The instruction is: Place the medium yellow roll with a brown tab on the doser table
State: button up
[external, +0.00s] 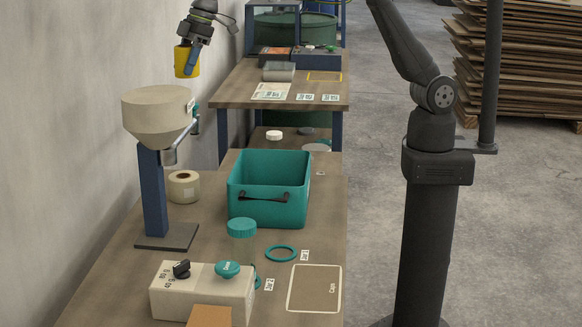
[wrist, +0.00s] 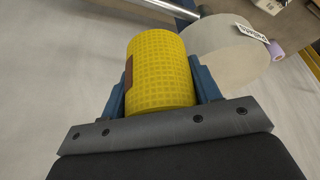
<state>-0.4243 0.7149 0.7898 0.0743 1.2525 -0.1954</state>
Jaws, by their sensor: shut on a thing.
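The yellow roll (external: 186,62) is held in the air at the upper left of the external view, near the wall and above the doser's beige hopper (external: 156,112). In the wrist view the roll (wrist: 161,70) has a grid pattern, and its brown tab (wrist: 128,73) shows on its left side. My gripper (wrist: 160,88) is shut on it, with blue fingers on both sides. In the external view my gripper (external: 190,45) sits at the roll's top. The doser table (external: 325,215) is the near brown table, well below the roll.
On the doser table are a teal bin (external: 268,190), a cream tape roll (external: 183,187), a clear jar with a teal lid (external: 242,227), a teal ring (external: 281,253) and a control box (external: 203,290). A farther table (external: 225,90) holds papers and devices. The wall is close on the left.

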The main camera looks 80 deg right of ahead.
aim_at(186, 63)
jog(key=shift+n, duration=0.7)
jog(key=s+a, duration=0.1)
jog(key=a, duration=0.2)
jog(key=s+a+r, duration=0.1)
jog(key=a, duration=0.5)
jog(key=shift+s+r, duration=0.15)
jog(key=shift+s, duration=0.25)
jog(key=s+a+f+n+g+y, duration=0.1)
jog(key=s+a+f+n, duration=0.1)
jog(key=s+a, duration=0.6)
jog(key=s+a+f+n, duration=0.2)
jog(key=s+a, duration=0.2)
jog(key=a, duration=0.8)
jog(key=s+a+f+n, duration=0.1)
jog(key=s+a+f, duration=0.2)
jog(key=f, duration=0.7)
jog(key=s+a+f+n+g, duration=0.1)
jog(key=s+a+f, duration=0.2)
jog(key=s+f, duration=0.4)
jog(key=s+a+f+n, duration=0.1)
jog(key=s+a+f, duration=0.2)
jog(key=f, duration=1.1)
jog(key=shift+s+f+g+y, duration=0.15)
jog(key=shift+s+g+y, duration=0.25)
jog(key=shift+s, duration=1.15)
jog(key=shift+f, duration=2.1)
jog(key=o, duration=1)
jog(key=shift+f, duration=0.15)
